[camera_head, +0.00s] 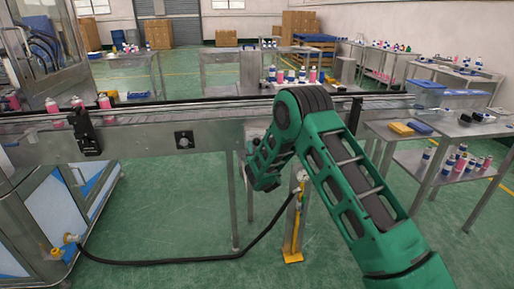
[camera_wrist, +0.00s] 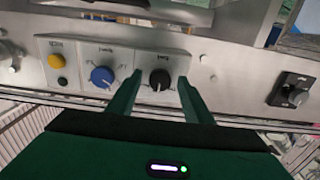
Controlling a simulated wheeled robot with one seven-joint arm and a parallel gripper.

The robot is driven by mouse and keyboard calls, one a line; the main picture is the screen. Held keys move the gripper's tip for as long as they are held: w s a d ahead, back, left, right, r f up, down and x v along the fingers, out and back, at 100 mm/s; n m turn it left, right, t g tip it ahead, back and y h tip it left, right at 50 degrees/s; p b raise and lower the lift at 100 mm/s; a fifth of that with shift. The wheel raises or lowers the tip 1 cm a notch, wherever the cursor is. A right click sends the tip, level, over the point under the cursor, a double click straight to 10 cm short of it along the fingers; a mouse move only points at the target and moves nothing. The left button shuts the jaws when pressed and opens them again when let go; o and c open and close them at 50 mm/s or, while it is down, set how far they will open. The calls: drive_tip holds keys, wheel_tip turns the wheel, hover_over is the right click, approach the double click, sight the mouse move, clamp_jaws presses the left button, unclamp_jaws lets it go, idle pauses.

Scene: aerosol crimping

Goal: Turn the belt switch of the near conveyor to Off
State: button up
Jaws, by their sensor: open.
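The near conveyor (camera_head: 140,137) runs across the head view, with a black square plate bearing a round knob (camera_head: 184,140) on its side. In the wrist view a grey control panel (camera_wrist: 135,58) holds a blue knob (camera_wrist: 102,77) and a black knob (camera_wrist: 160,79). Its labels are upside down and too small to read surely, so I cannot tell for certain which knob is the belt switch. My gripper (camera_wrist: 159,88) is open, its fingertips on either side of the black knob in the picture; contact is unclear. My arm hides the panel in the head view.
The wrist view also shows a yellow button (camera_wrist: 56,62) on the panel and a separate black switch plate (camera_wrist: 292,90) to the right. A yellow post (camera_head: 292,235) stands below the conveyor, with a black hose (camera_head: 190,261) nearby. A side table (camera_head: 440,130) is at the right.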

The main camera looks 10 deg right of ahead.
drive_tip(key=shift+w, duration=0.45)
drive_tip(key=c, duration=1.1)
drive_tip(key=shift+o, duration=0.2)
drive_tip(key=shift+n, duration=0.4)
drive_tip(key=n, duration=0.4)
drive_tip(key=shift+n, duration=2.5)
drive_tip(key=shift+a, duration=0.1)
drive_tip(key=shift+f, duration=0.1)
